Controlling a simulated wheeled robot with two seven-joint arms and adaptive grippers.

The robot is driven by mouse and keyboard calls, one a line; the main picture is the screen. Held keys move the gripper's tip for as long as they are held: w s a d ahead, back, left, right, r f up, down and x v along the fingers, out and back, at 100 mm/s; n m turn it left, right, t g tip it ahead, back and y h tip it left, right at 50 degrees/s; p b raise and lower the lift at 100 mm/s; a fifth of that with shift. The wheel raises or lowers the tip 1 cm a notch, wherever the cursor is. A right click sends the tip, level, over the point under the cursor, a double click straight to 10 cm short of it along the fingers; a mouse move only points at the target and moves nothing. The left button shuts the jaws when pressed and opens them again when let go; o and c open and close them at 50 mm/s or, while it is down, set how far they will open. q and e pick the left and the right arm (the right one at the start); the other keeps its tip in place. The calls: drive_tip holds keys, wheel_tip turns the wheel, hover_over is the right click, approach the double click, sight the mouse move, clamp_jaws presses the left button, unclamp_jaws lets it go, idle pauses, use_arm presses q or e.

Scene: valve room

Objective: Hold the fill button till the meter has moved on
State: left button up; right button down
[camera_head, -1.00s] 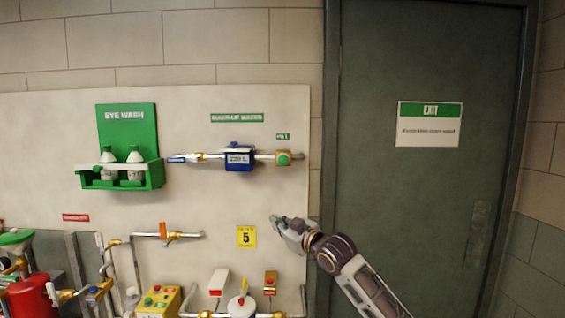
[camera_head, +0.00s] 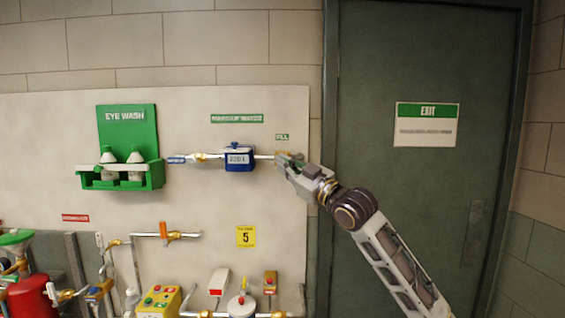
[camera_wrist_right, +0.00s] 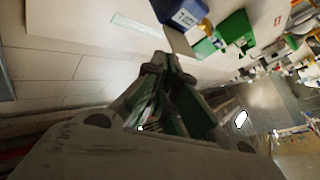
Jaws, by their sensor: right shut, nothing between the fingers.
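The blue water meter (camera_head: 239,159) with a pale display sits on the pipe on the wall panel; its digits are too blurred to read surely. It also shows in the right wrist view (camera_wrist_right: 185,17). The fill button is on the brass block at the pipe's right end, under the small green FILL label (camera_head: 282,137). My right gripper (camera_head: 282,160) is shut and empty, over the block, and hides the green button. I cannot tell whether the fingertips touch it. In the right wrist view the closed fingers (camera_wrist_right: 162,62) show. My left gripper is not in view.
A green eye wash shelf (camera_head: 128,175) with two bottles hangs left of the meter. Below are an orange-handled valve (camera_head: 164,231), a yellow button box (camera_head: 158,301) and a yellow "5" sign (camera_head: 246,236). A dark green door (camera_head: 425,190) stands on the right.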

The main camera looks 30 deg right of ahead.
drive_tip(key=shift+w, duration=0.1)
idle(0.3)
drive_tip(key=w+d+p, duration=0.3)
drive_tip(key=w+d, duration=0.1)
drive_tip(key=w, duration=0.3)
drive_tip(key=shift+w+d, duration=0.15)
drive_tip(key=shift+d, duration=0.15)
idle(0.4)
drive_tip(key=shift+w+d+p, duration=0.5)
drive_tip(key=shift+w+p, duration=0.25)
drive_tip(key=shift+w, duration=0.1)
idle(5.3)
